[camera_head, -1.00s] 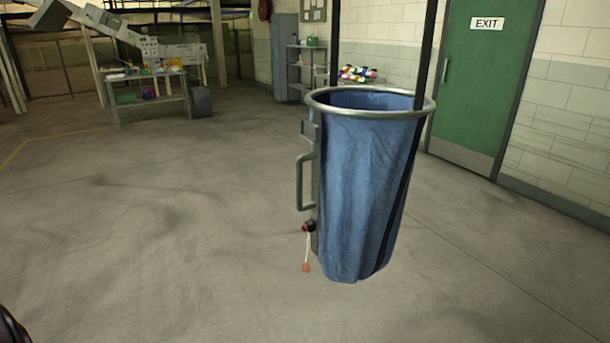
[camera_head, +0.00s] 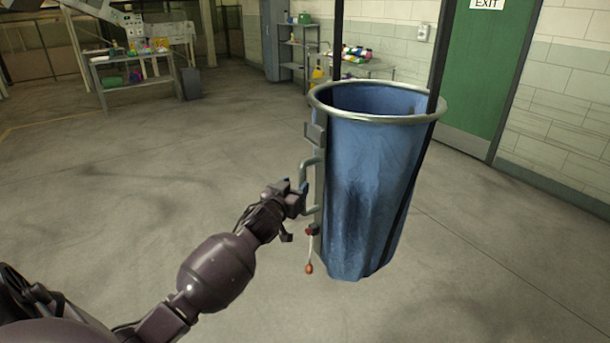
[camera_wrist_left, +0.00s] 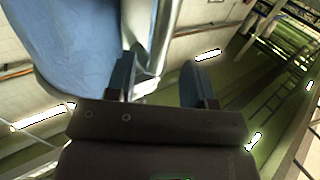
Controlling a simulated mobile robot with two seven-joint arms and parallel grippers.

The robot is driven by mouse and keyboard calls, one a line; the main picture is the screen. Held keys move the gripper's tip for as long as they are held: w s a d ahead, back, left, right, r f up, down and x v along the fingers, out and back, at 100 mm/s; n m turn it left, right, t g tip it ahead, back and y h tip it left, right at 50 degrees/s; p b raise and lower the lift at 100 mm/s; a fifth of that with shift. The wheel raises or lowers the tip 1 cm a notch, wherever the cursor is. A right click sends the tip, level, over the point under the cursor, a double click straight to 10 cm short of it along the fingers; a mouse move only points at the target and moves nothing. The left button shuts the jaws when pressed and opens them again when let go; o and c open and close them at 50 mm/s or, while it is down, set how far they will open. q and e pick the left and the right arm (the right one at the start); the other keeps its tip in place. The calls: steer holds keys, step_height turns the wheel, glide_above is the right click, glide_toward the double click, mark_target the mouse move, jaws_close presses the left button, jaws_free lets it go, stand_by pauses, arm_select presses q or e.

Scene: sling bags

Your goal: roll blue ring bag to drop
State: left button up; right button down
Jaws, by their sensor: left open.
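The blue ring bag (camera_head: 375,180) hangs upright from a round metal ring (camera_head: 350,114), right of centre in the head view. It has a metal side handle (camera_head: 312,162), with a red knob (camera_head: 311,231) and a short cord with an orange end below. My left gripper (camera_head: 299,187) is at this handle, on the bag's left side. In the left wrist view its two blue fingers (camera_wrist_left: 160,80) are apart, with a metal bar (camera_wrist_left: 163,35) by the left finger and the blue cloth further left. I cannot tell whether they touch the bar. My right gripper is out of view.
Dark straps or posts (camera_head: 439,55) rise from the ring. Behind are a shelf (camera_head: 300,55), a low table with colourful items (camera_head: 365,62), a green exit door (camera_head: 490,80) and a workbench (camera_head: 135,75). The concrete floor (camera_head: 150,180) to the left is open.

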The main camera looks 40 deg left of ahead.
mark_target(301, 180)
arm_select(q)
steer(key=shift+w+a, duration=0.25)
steer(key=shift+w, duration=0.9)
steer(key=shift+w+a, duration=0.2)
steer(key=shift+w, duration=1)
steer(key=shift+w+a, duration=0.25)
steer(key=shift+w, duration=0.9)
jaws_close()
